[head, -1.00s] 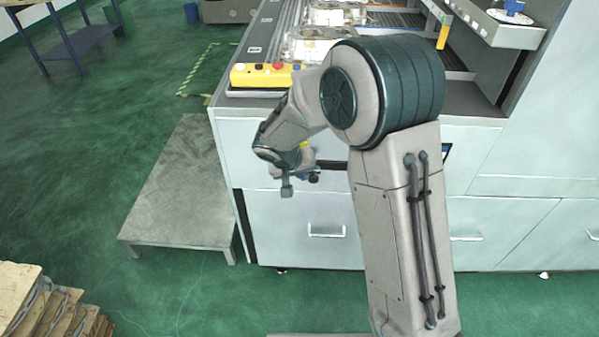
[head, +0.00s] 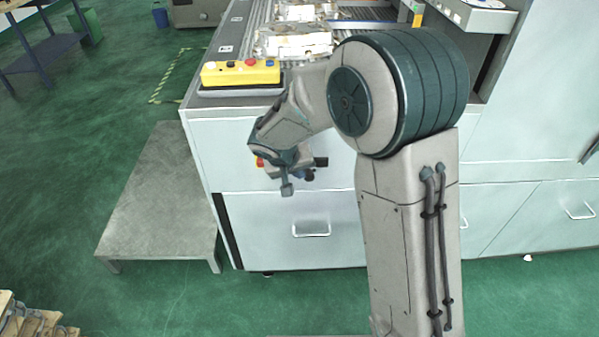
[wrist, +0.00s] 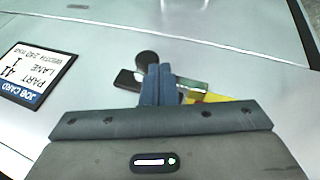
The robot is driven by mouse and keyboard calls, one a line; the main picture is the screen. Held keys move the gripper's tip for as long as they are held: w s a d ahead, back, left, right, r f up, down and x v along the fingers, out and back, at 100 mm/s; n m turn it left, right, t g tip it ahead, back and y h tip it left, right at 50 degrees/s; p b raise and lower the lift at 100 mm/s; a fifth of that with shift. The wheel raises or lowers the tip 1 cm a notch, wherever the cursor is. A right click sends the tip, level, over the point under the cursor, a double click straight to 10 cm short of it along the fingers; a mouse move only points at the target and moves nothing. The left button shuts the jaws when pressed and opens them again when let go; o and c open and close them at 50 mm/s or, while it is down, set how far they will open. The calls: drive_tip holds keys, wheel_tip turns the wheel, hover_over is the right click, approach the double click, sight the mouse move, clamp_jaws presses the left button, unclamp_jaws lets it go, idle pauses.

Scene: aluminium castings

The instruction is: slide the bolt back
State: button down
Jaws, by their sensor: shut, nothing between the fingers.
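In the wrist view my gripper (wrist: 160,70) points at the pale cabinet front with its two blue-grey fingers together and nothing between them. What looks like the bolt (wrist: 128,80) is a dark bar on that front, with a round black knob (wrist: 146,57) just beyond the fingertips. The fingers hide the middle of the bar, and I cannot tell whether they touch it. A greyish piece (wrist: 194,84) continues to the right of the fingers, with a yellow patch beside it. In the head view my wrist (head: 285,172) is in front of the cabinet and hides most of this.
A job card (wrist: 30,75) is on the cabinet front at left. In the head view a drawer handle (head: 311,231) is below my wrist. A yellow button box (head: 240,73) and castings (head: 292,42) are on top. A low grey platform (head: 165,195) stands left.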

drive_tip(key=a+v, duration=0.2)
drive_tip(key=v, duration=1)
drive_tip(key=shift+a+b, duration=0.3)
drive_tip(key=shift+b, duration=0.1)
drive_tip(key=s+d+r+m+g+y, duration=0.1)
drive_tip(key=s+d, duration=0.3)
drive_tip(key=d, duration=0.3)
drive_tip(key=s+d+r+g, duration=0.15)
drive_tip(key=s+d, duration=0.25)
drive_tip(key=d, duration=0.4)
drive_tip(key=s+d+y, duration=0.1)
drive_tip(key=s+d, duration=0.2)
drive_tip(key=s, duration=0.2)
drive_tip(key=s+d+f+m+y+p, duration=0.1)
drive_tip(key=s+d, duration=0.2)
drive_tip(key=s, duration=0.3)
drive_tip(key=shift+s, duration=0.2)
drive_tip(key=shift+t, duration=0.25)
